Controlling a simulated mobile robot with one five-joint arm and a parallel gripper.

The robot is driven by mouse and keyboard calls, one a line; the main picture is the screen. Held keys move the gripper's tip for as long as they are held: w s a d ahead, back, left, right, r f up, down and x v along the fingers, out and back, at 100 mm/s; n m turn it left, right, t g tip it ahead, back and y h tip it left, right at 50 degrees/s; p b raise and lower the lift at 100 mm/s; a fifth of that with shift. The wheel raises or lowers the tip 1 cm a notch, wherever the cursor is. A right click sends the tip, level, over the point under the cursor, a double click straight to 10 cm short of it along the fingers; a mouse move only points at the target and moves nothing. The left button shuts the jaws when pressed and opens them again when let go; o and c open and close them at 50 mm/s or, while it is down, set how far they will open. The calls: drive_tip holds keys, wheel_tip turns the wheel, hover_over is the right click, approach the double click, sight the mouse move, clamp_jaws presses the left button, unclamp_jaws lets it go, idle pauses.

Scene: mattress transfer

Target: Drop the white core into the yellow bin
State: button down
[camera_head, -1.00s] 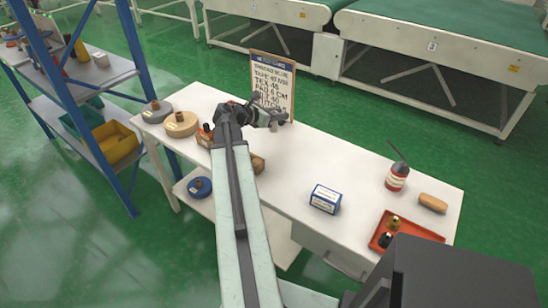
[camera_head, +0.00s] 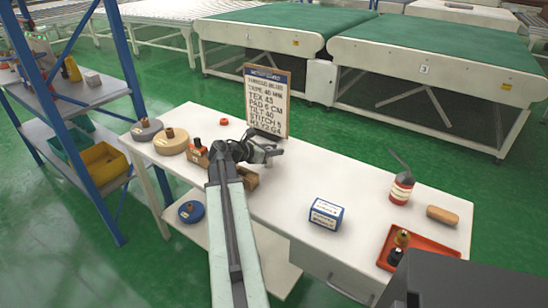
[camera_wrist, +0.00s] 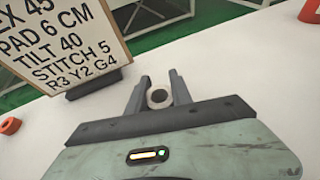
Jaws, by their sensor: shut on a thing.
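My gripper (camera_head: 272,146) is over the white table, in front of the text board. In the wrist view my gripper (camera_wrist: 158,88) is shut on a small pale round piece with a hole, the white core (camera_wrist: 158,97), which sits between its two fingers. In the head view the core is too small to make out. The yellow bin (camera_head: 105,163) stands on the lower shelf of the blue rack at the left, well away from my gripper.
The blue rack's post (camera_head: 120,80) stands between table and bin. The text board (camera_head: 266,100) is close behind my gripper. A red ring (camera_head: 223,121), tape rolls (camera_head: 170,143), a blue box (camera_head: 326,213) and a red tray (camera_head: 420,246) are on the table.

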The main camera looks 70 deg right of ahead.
drive_tip(key=shift+f, duration=0.1)
drive_tip(key=c, duration=1.1)
unclamp_jaws()
drive_tip(key=shift+c, duration=0.2)
drive_tip(key=shift+w+a+r, duration=0.1)
drive_tip(key=shift+a+r, duration=0.15)
drive_tip(key=shift+r, duration=0.2)
drive_tip(key=p+v, duration=0.5)
drive_tip(key=v, duration=0.6)
drive_tip(key=shift+w+a, duration=0.2)
